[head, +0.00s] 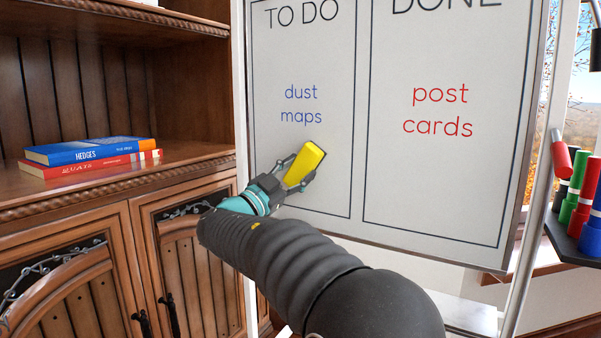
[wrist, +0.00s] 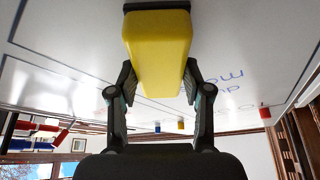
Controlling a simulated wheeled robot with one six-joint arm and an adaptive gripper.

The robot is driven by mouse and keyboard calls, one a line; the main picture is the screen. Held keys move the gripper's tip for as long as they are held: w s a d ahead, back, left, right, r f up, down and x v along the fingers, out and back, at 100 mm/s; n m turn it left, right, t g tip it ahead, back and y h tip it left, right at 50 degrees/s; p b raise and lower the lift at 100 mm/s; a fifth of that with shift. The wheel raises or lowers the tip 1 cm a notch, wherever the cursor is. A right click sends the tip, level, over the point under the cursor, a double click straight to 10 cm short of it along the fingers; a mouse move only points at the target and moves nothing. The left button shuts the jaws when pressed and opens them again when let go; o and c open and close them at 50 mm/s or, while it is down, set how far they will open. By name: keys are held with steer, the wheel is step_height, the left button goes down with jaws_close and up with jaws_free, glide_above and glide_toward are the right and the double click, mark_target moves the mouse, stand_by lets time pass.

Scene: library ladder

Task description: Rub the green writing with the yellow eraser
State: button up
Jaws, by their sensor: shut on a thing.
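My gripper (head: 297,176) is shut on the yellow eraser (head: 308,160), one finger on each side. In the wrist view the eraser (wrist: 157,38) sits between my fingertips, with a dark strip at its far end facing the whiteboard. The eraser is at the whiteboard (head: 337,60), low in the TO DO column, below the blue writing "dust maps" (head: 301,104). It is against or very close to the surface; I cannot tell which. The DONE column holds the red writing "post cards" (head: 438,110). No green writing shows in either view; my gripper and eraser cover part of the board.
A wooden cabinet (head: 80,205) stands left of the board, with a blue book (head: 90,150) on a red book (head: 90,166) on its shelf. A dark holder (head: 572,243) with red, green and blue markers is at the right. The board's lower middle is clear.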

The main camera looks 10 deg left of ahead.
steer(key=shift+w+a+p, duration=0.35)
steer(key=shift+w+a, duration=0.4)
steer(key=shift+a, duration=1)
steer(key=shift+w+a+p, duration=0.4)
steer(key=shift+w+a, duration=0.3)
steer(key=shift+a, duration=1.05)
steer(key=shift+w+a+p, duration=0.35)
steer(key=shift+w+a, duration=0.4)
steer(key=shift+a, duration=1)
steer(key=s+a+b, duration=0.2)
steer(key=s, duration=0.3)
steer(key=shift+s+a, duration=0.15)
steer(key=shift+s, duration=0.2)
steer(key=shift+s+a, duration=0.3)
steer(key=shift+s, duration=0.4)
steer(key=shift+s+a, duration=0.3)
steer(key=shift+s, duration=0.4)
